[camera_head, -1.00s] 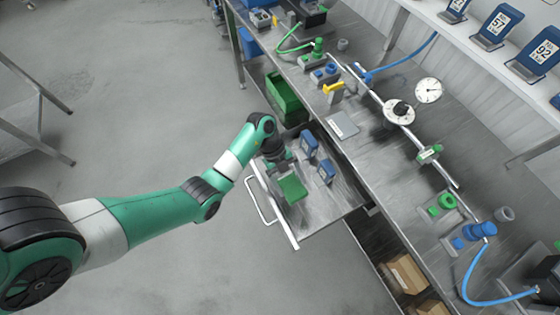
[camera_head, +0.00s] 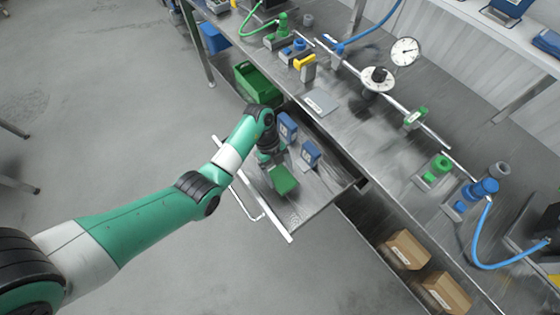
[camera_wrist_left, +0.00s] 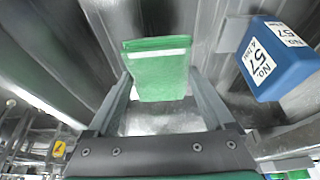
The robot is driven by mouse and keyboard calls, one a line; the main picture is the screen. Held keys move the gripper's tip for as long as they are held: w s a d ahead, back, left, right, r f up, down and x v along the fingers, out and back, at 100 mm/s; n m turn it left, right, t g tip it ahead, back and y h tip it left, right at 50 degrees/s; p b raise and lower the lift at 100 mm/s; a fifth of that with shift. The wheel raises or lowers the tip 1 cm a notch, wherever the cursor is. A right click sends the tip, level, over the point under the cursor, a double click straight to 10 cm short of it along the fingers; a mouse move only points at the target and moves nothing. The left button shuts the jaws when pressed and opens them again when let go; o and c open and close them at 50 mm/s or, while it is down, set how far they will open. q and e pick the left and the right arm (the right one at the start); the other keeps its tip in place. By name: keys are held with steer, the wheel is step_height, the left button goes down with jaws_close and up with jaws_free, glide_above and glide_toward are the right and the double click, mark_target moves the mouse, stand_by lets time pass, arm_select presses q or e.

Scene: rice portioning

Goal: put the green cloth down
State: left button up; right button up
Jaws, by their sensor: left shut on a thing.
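A folded green cloth (camera_head: 285,180) is held over the open metal drawer (camera_head: 325,197), in front of two blue blocks. My left gripper (camera_head: 277,164) points down and is shut on the cloth. In the left wrist view the cloth (camera_wrist_left: 158,65) sits between the two fingers of my left gripper (camera_wrist_left: 163,98), with a pale strip across it. I cannot tell whether its lower edge touches the drawer floor. My right gripper is not in view.
Blue blocks (camera_head: 287,126) and (camera_head: 310,154) stand in the drawer close to the cloth; one (camera_wrist_left: 276,58) reads No 57 in the wrist view. A green bin (camera_head: 256,84) is behind the drawer. The drawer's front right part is bare.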

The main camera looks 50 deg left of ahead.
mark_target(280, 179)
arm_select(q)
steer(key=shift+f+b, duration=0.9)
steer(key=shift+f, duration=1.3)
steer(key=shift+f, duration=0.1)
steer(key=shift+f, duration=0.15)
steer(key=o, duration=0.9)
steer(key=shift+f, duration=0.1)
steer(key=p+v, duration=0.1)
steer(key=v, duration=0.2)
steer(key=p+v, duration=0.2)
steer(key=v, duration=0.2)
steer(key=p+v, duration=0.2)
steer(key=v, duration=0.2)
steer(key=shift+w+d+r, duration=0.15)
steer(key=shift+d+r, duration=0.05)
steer(key=shift+d, duration=0.05)
steer(key=shift+a+r, duration=0.2)
steer(key=shift+r, duration=0.15)
